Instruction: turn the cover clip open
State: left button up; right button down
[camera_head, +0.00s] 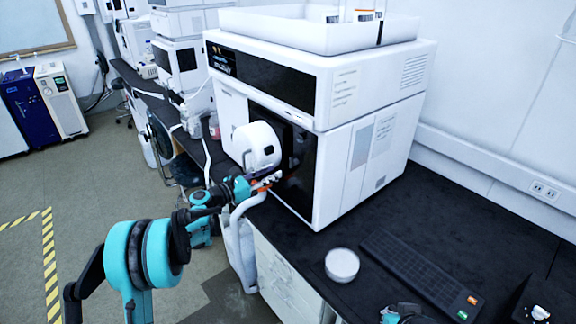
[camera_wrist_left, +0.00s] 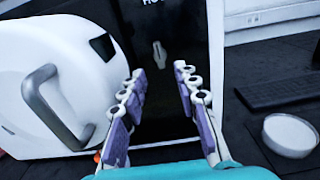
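A small pale clip (camera_wrist_left: 158,53) is fixed upright on the black front panel (camera_wrist_left: 180,22) of the instrument, seen in the left wrist view. I take it to be the cover clip. The white rounded cover (camera_head: 257,146) with a grey handle stands out from the instrument front, left of the clip; it also fills the left of the wrist view (camera_wrist_left: 85,60). My left gripper (camera_head: 268,181) is at the instrument front. In the wrist view its fingers (camera_wrist_left: 160,72) are apart and empty, with the clip ahead between them. My right gripper (camera_head: 403,315) shows only partly at the bottom edge.
The white instrument (camera_head: 370,130) stands on a black bench (camera_head: 400,215) and carries a white tray (camera_head: 300,32) on top. A round white dish (camera_head: 342,264) and a dark keyboard (camera_head: 415,272) lie to its right. More instruments stand behind at left.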

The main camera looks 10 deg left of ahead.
aim_at(290, 164)
pick_arm(q)
jog(key=b+x, duration=0.2)
jog(key=x, duration=0.5)
jog(key=shift+f, duration=0.15)
jog(key=shift+w+d, duration=0.25)
jog(key=shift+w, duration=0.1)
grip_shut()
